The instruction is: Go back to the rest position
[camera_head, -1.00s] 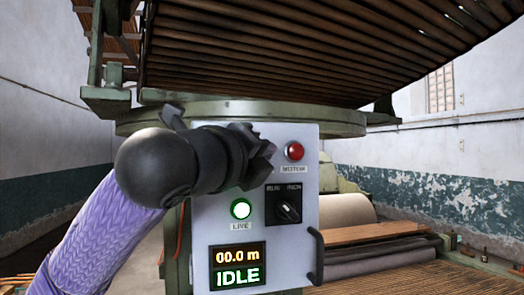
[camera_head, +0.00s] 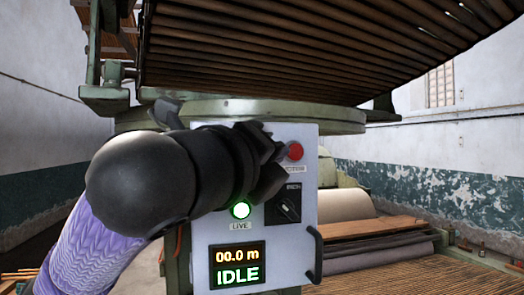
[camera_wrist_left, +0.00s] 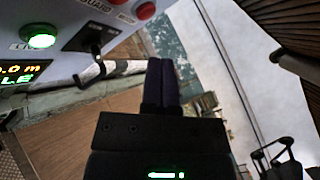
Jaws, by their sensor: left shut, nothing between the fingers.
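My left gripper (camera_head: 272,160) is dark and shut, with nothing in it. In the head view it is in front of the upper part of a pale control panel (camera_head: 292,250), hiding part of it. Whether it touches the panel I cannot tell. In the left wrist view the closed fingers (camera_wrist_left: 160,85) point away from the camera, with the panel (camera_wrist_left: 72,22) at the upper left. My right gripper is in neither view.
The panel has a red button (camera_head: 295,151), a black rotary switch (camera_head: 288,208), a lit green lamp (camera_head: 240,210), a display reading 00.0 m IDLE (camera_head: 238,266) and a black handle (camera_head: 317,254). A slatted lattice (camera_head: 290,50) hangs above. A pale roller (camera_head: 345,206) is at right.

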